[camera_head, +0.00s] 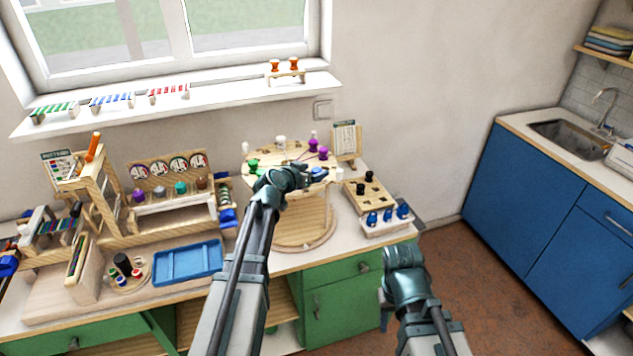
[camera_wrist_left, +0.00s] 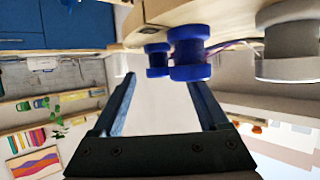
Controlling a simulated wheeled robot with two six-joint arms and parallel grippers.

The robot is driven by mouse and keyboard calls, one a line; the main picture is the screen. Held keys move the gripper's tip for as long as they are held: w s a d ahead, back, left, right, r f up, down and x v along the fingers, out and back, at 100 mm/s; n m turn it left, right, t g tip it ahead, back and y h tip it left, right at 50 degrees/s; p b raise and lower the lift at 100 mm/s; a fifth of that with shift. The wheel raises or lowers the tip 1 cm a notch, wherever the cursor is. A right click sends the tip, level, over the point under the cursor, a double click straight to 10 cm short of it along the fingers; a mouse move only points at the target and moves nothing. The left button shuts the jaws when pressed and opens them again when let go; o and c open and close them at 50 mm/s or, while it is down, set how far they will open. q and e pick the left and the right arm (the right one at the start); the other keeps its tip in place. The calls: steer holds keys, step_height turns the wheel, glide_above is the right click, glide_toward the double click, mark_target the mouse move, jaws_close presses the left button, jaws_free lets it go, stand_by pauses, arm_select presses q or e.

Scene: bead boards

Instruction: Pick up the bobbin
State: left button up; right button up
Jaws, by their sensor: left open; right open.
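Several bobbins stand on the round wooden board (camera_head: 262,160) at the back of the bench: green (camera_head: 253,166), white (camera_head: 280,141), purple (camera_head: 313,144) and blue (camera_head: 318,172). My left gripper (camera_head: 312,176) is over the board's front right part, close to the blue bobbin and partly covering it. In the left wrist view, the open, empty jaws (camera_wrist_left: 162,84) point toward a blue bobbin (camera_wrist_left: 190,53), which lies just past the right finger's tip. A smaller blue bobbin (camera_wrist_left: 157,59) and a grey bobbin (camera_wrist_left: 288,40) flank it. My right gripper (camera_head: 388,302) is open, low in front of the bench; its fingertips are hard to see.
A wooden block with black pegs (camera_head: 365,188) and a white tray with blue bobbins (camera_head: 388,218) stand right of the board. A blue tray (camera_head: 188,262) and wooden racks (camera_head: 170,190) stand left. A blue cabinet (camera_head: 520,200) is at the right.

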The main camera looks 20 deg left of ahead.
arm_select(q)
steer(key=shift+w+d+f, duration=0.1)
steer(key=shift+w+f, duration=0.1)
steer(key=shift+w, duration=0.15)
steer(key=shift+s+r, duration=0.1)
jaws_close()
steer(key=shift+r, duration=0.1)
